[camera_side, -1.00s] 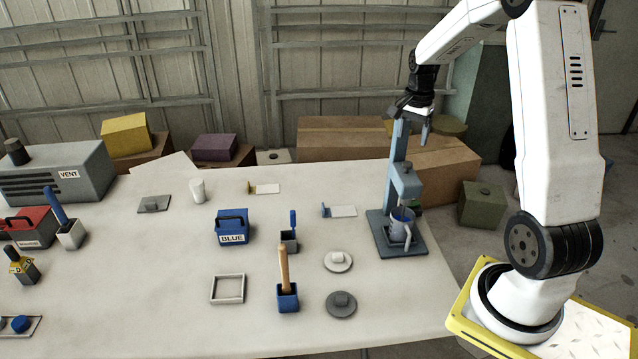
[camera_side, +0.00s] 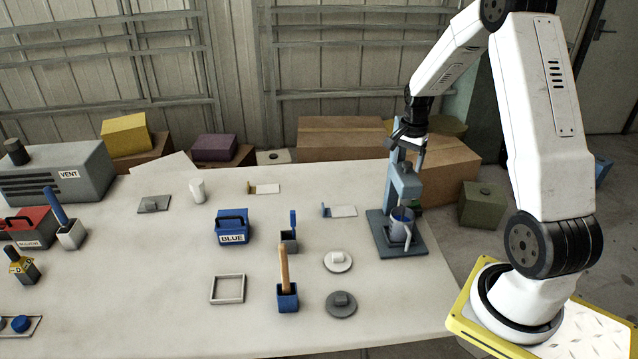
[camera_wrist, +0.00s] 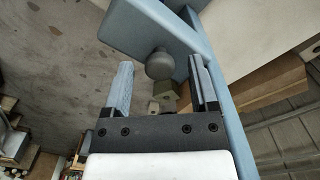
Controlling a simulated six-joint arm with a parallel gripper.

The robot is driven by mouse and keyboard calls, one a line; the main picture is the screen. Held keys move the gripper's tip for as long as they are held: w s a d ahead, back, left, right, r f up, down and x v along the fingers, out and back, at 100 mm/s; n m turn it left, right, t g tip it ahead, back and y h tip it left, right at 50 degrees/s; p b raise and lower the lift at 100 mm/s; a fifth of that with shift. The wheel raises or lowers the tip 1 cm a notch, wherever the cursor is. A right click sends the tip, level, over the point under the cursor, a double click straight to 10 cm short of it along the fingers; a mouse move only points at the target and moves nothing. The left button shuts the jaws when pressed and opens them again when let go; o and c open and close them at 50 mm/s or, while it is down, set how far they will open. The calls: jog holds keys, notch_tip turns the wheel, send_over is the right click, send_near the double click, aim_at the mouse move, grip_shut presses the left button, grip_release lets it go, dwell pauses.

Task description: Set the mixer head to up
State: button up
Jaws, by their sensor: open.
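The blue-grey mixer (camera_side: 396,225) stands at the right end of the table. Its column rises from a flat base, and its head (camera_side: 405,185) is low on the column, over a grey mug-like pot (camera_side: 402,225) with blue inside. My gripper (camera_side: 411,150) is at the top of the column, pointing down. In the wrist view my open gripper (camera_wrist: 160,85) has one finger on each side of a round grey knob (camera_wrist: 160,64) that sticks out from a blue-grey part of the mixer (camera_wrist: 150,20). I cannot tell whether either finger touches the knob.
A white label plate (camera_side: 343,211) lies left of the mixer. Cardboard boxes (camera_side: 445,170) are behind the mixer.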

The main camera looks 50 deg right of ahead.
grip_shut()
dwell(1.4)
